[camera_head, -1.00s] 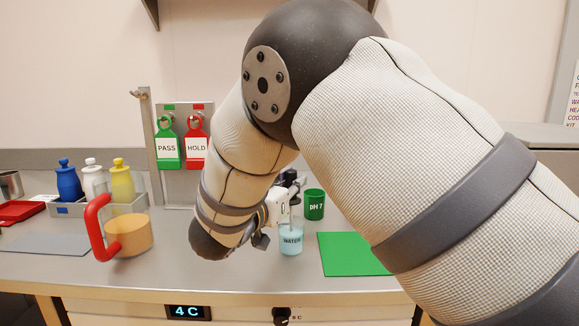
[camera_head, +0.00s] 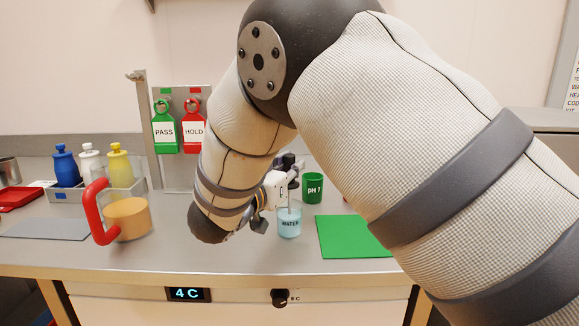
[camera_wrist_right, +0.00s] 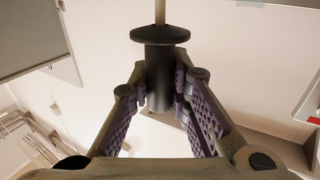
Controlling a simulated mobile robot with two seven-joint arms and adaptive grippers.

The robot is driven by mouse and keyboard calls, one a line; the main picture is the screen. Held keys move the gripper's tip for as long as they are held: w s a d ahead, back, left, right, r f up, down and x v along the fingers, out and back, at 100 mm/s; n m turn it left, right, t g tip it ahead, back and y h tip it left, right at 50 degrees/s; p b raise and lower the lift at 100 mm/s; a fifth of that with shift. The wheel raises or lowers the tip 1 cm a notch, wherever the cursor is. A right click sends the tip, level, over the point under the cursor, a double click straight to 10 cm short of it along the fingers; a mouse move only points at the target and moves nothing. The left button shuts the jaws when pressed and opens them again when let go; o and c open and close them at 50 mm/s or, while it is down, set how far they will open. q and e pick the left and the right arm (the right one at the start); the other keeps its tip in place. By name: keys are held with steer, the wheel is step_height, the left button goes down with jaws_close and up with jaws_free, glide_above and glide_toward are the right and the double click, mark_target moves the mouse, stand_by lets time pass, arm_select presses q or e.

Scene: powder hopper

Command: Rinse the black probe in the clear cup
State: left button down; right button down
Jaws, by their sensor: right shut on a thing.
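The clear cup (camera_head: 289,226), marked WATER and holding pale blue liquid, stands on the bench. My right gripper (camera_head: 283,186) is beside and above it, partly hidden behind my own arm. In the right wrist view, the right gripper (camera_wrist_right: 172,100) is shut on the dark handle of the black probe (camera_wrist_right: 160,62), which has a wide flange and a pale rod beyond it. In the head view, a thin pale rod shows at the cup's mouth; whether its tip is in the liquid is too small to tell. My left gripper is not in view.
A green pH 7 cup (camera_head: 312,189) stands just behind the clear cup. A green mat (camera_head: 352,237) lies to the right. A red-handled tan mug (camera_head: 128,220), a caddy of bottles (camera_head: 97,196) and PASS and HOLD tags (camera_head: 193,130) are left. The front bench strip is clear.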

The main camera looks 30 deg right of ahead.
step_height(320, 180, up, 8)
steer(key=shift+r+p, duration=0.1)
steer(key=shift+p, duration=0.2)
stand_by(0.3)
